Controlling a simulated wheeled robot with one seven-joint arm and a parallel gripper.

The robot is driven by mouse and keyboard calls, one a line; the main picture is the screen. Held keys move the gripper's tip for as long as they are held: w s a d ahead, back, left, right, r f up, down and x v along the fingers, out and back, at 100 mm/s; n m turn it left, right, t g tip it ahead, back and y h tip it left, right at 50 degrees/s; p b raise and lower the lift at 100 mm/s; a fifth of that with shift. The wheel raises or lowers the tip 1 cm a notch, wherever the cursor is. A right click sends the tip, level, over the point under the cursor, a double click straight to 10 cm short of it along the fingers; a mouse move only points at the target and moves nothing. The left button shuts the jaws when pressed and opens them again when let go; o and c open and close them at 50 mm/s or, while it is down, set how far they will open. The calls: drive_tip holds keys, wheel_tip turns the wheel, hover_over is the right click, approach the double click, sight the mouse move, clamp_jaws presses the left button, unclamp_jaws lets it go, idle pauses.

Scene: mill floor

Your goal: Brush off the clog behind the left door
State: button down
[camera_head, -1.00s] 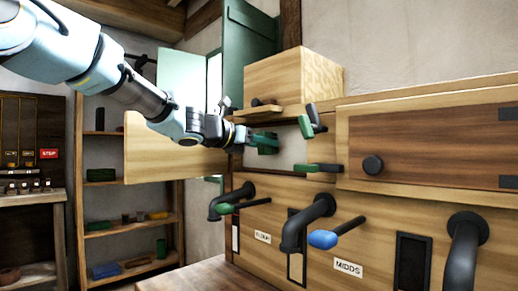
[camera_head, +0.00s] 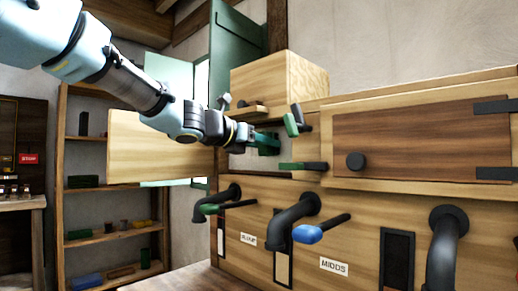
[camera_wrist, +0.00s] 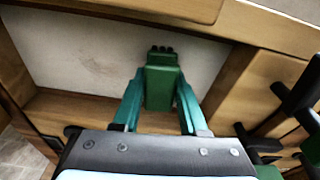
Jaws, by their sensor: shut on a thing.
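The left door (camera_head: 160,148) stands swung open to the left in the head view. Behind it is a recess with a pale screen panel, which fills the upper left of the wrist view (camera_wrist: 95,50). A faint brownish smudge (camera_wrist: 92,66) marks this panel; I cannot tell whether it is the clog. My gripper (camera_head: 262,142) is at the opening, its teal fingers shut on a green brush (camera_wrist: 161,88). The brush's dark bristle end (camera_wrist: 161,49) points at the panel; I cannot tell whether it touches.
A closed brown right door (camera_head: 430,140) with a black knob (camera_head: 356,160) is beside the opening. Green-handled levers (camera_head: 292,125) (camera_head: 302,166) stick out close to my gripper's right. Black spouts (camera_head: 293,220) and a blue-handled lever (camera_head: 310,234) project below. A wooden box (camera_head: 275,82) sits above.

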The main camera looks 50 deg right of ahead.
drive_tip(key=shift+s, duration=0.55)
drive_tip(key=shift+w+a+b, duration=0.15)
drive_tip(key=shift+a+b, duration=0.25)
drive_tip(key=shift+a, duration=1.15)
drive_tip(key=shift+w+a+b, duration=0.15)
drive_tip(key=shift+a+b, duration=0.2)
drive_tip(key=shift+a, duration=1.15)
drive_tip(key=a, duration=0.3)
drive_tip(key=shift+w, duration=0.1)
